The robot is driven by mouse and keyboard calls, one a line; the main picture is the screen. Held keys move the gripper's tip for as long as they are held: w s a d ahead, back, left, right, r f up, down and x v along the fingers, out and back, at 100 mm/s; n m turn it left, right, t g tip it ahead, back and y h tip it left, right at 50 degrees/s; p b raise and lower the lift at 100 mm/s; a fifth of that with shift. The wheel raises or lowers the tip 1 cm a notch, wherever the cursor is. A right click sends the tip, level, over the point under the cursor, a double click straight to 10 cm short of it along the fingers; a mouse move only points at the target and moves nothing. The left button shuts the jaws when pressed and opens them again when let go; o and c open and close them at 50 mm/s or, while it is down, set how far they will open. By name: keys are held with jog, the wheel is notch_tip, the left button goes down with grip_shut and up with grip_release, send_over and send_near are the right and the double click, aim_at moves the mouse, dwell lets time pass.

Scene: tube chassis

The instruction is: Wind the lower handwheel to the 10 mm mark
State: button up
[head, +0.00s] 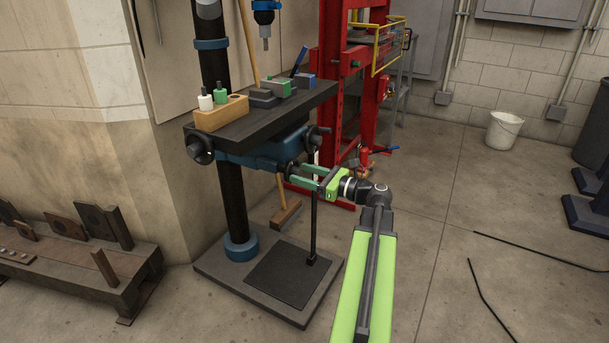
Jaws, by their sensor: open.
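A dark, round handwheel (291,171) sits low on the front of the drill-press table, below the two other handwheels. My gripper (297,175) is open, with its two green fingers reaching left to this lower wheel. The fingertips are at or very close to its rim, one above and one below; I cannot tell whether they touch it. The fingers hide part of the wheel. The 10 mm mark cannot be made out in this view.
A left handwheel (200,149) and a right handwheel (319,136) flank the black table (262,115), which carries a wooden block (221,114) with bottles and several small vices. A thin black post (313,225) stands below my gripper. A red press frame (336,90) stands behind. Floor at right is mostly clear.

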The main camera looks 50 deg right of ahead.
jog(key=shift+c, duration=0.2)
grip_shut()
jog(key=shift+n, duration=0.3)
jog(key=shift+n, duration=2.5)
jog(key=shift+o, duration=0.2)
grip_release()
